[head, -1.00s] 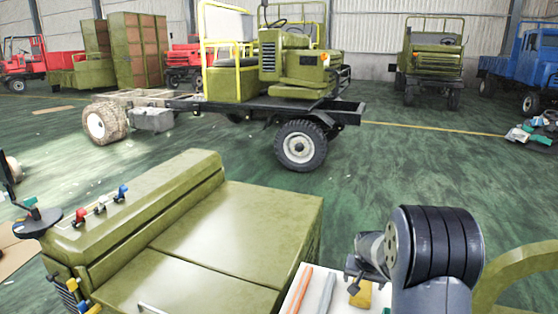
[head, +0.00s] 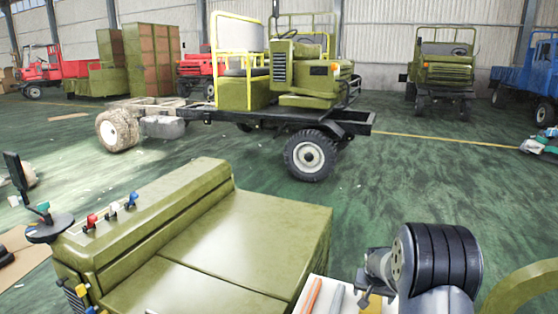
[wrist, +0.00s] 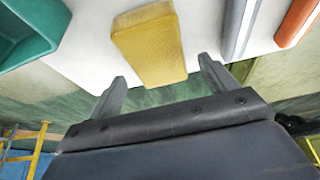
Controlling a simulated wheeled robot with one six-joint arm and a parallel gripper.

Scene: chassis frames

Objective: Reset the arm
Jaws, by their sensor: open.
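My gripper (wrist: 162,70) shows in the wrist view with its two fingers spread apart and nothing held between them. A yellow block (wrist: 150,45) lies on a white surface (wrist: 85,55) beyond the fingertips; I cannot tell the exact gap. In the head view my arm is at the bottom right, bent over the white surface (head: 322,291), and the fingers cannot be made out there. The yellow block (head: 371,304) is partly hidden below my arm.
In the wrist view, a green bin (wrist: 25,35) is left of the block; a grey bar (wrist: 240,25) and orange bar (wrist: 298,22) are right. An olive cabinet (head: 235,245) stands left of my arm. A truck chassis (head: 250,118) stands beyond open green floor.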

